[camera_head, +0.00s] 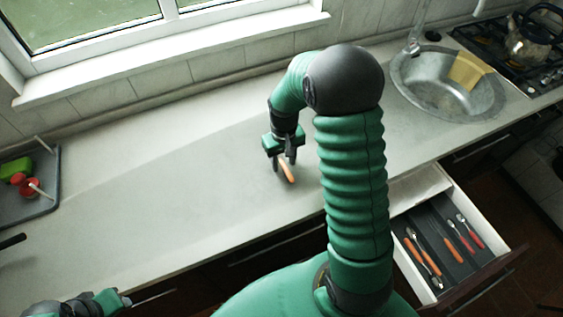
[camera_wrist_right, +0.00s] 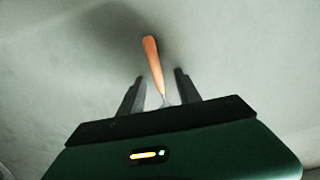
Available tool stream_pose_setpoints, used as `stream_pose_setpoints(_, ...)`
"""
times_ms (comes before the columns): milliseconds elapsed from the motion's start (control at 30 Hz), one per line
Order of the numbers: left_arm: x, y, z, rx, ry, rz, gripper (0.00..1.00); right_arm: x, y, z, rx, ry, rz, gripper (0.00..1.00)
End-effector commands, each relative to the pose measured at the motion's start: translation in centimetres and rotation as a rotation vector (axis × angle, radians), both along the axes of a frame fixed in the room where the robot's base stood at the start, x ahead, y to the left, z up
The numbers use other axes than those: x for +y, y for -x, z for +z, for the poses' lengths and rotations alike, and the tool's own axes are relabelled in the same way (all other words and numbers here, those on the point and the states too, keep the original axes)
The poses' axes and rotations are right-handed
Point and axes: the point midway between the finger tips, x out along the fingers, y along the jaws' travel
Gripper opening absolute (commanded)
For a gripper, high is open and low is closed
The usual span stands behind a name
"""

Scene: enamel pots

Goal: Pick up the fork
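An orange-handled utensil (camera_head: 288,173), likely the fork, is at the light countertop (camera_head: 150,215) below my right gripper (camera_head: 283,164). In the right wrist view its orange handle (camera_wrist_right: 153,62) points away, and its thin metal neck runs between the two fingers of my right gripper (camera_wrist_right: 158,90). Gaps show on both sides of the neck, so the fingers look open around it. The utensil's head is hidden behind the gripper body. My left gripper (camera_head: 118,299) is at the bottom left corner, low by the counter's front edge; its fingers are too small to read.
An open drawer (camera_head: 515,250) at the lower right holds several orange- and red-handled utensils (camera_head: 450,247). A sink (camera_head: 425,85) and a stove with a kettle (camera_head: 530,40) are at the upper right. A dark tray (camera_head: 45,205) stands at the left. The middle counter is clear.

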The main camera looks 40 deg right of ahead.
Motion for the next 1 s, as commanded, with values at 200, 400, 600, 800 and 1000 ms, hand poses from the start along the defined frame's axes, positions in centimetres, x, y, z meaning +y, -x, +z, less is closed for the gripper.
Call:
stream_pose_setpoints(200, 0.0, -0.01, -0.01, 0.0, 0.0, 0.0, 0.36, -0.06, -0.18, -0.12, -0.001, 0.001, 0.0, 0.37)
stream_pose_setpoints(400, -0.01, -0.01, -0.01, 0.0, 0.0, 0.0, 0.36, -0.05, -0.08, -0.07, -0.001, 0.0, 0.0, 0.11)
stream_pose_setpoints(600, -0.01, -0.01, -0.01, 0.0, 0.0, 0.0, 0.36, 0.0, -0.11, -0.05, -0.001, 0.001, 0.0, 0.0)
stream_pose_setpoints(800, 0.0, -0.01, -0.01, 0.0, 0.0, 0.0, 0.36, -0.05, -0.12, -0.06, -0.001, 0.0, 0.0, 0.0)
stream_pose_setpoints(1000, -0.01, -0.01, 0.01, 0.0, 0.0, 0.0, 0.36, -0.06, -0.14, 0.27, -0.002, 0.001, 0.0, 0.0)
